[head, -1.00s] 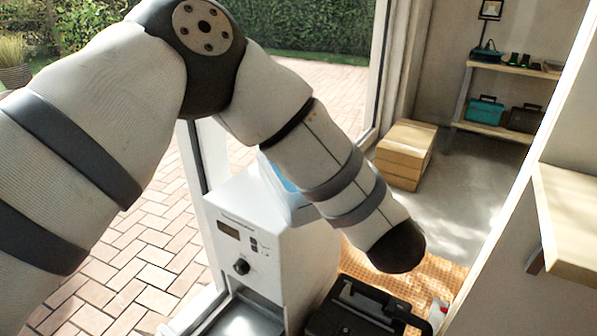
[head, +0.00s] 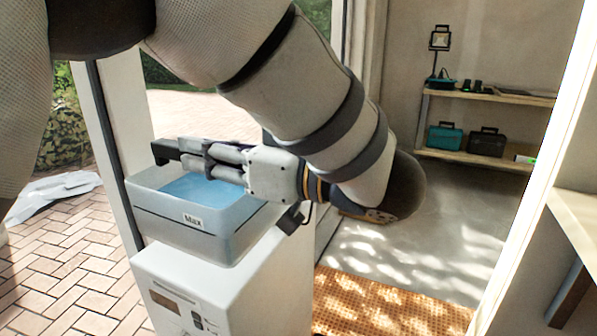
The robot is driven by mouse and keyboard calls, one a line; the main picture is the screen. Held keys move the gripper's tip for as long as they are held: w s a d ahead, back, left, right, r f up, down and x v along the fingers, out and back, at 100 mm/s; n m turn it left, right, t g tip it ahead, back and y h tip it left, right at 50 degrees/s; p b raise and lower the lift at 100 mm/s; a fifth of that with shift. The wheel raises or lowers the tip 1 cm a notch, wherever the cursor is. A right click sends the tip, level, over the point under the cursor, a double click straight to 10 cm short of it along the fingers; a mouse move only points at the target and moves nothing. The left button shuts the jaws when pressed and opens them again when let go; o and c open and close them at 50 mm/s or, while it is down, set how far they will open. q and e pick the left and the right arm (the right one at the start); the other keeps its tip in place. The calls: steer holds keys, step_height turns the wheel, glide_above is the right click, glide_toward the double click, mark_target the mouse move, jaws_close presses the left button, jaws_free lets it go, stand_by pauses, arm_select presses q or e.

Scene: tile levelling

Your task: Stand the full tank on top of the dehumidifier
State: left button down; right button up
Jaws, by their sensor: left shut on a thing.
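The tank (head: 180,222) is a grey, see-through open box marked "Max", with blue water (head: 200,188) inside. It is level, at the top of the white dehumidifier (head: 255,285), and sticks out past its left side. I cannot tell whether its base rests fully on the top. My left gripper (head: 207,160) reaches in from the right and is shut on the tank's dark handle (head: 165,152), above the water. The fingers hide part of the handle. My right gripper is not in view.
The door frame (head: 112,150) stands close behind the tank on the left. A crumpled pale sheet (head: 55,192) lies on the brick paving outside. An orange mat (head: 385,305) lies on the floor at right. A shelf (head: 485,160) with toolboxes stands at the back.

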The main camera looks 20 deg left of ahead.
mark_target(194, 192)
arm_select(q)
steer(key=w+a+f+b, duration=0.1)
steer(key=w+a+f, duration=0.1)
steer(key=w+a, duration=0.1)
steer(key=shift+a+f+b, duration=0.2)
steer(key=shift+f+b, duration=0.2)
steer(key=f, duration=0.1)
steer(key=w+a+f+b, duration=0.2)
steer(key=shift+w+a+f, duration=0.1)
steer(key=shift+a+f, duration=0.15)
steer(key=shift+f, duration=0.1)
steer(key=shift+w+a+f+b, duration=0.3)
steer(key=shift+f, duration=0.1)
step_height(194, 192, down, 4)
steer(key=shift+w+a+r+b, duration=0.15)
steer(key=shift+r+b, duration=0.05)
steer(key=shift+b, duration=0.25)
steer(key=shift+r, duration=0.1)
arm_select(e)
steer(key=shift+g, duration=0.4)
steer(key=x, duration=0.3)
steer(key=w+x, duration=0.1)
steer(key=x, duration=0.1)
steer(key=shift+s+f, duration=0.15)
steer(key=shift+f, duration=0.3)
arm_select(q)
steer(key=c, duration=1.9)
jaws_free()
steer(key=shift+f, duration=0.2)
steer(key=o, duration=0.4)
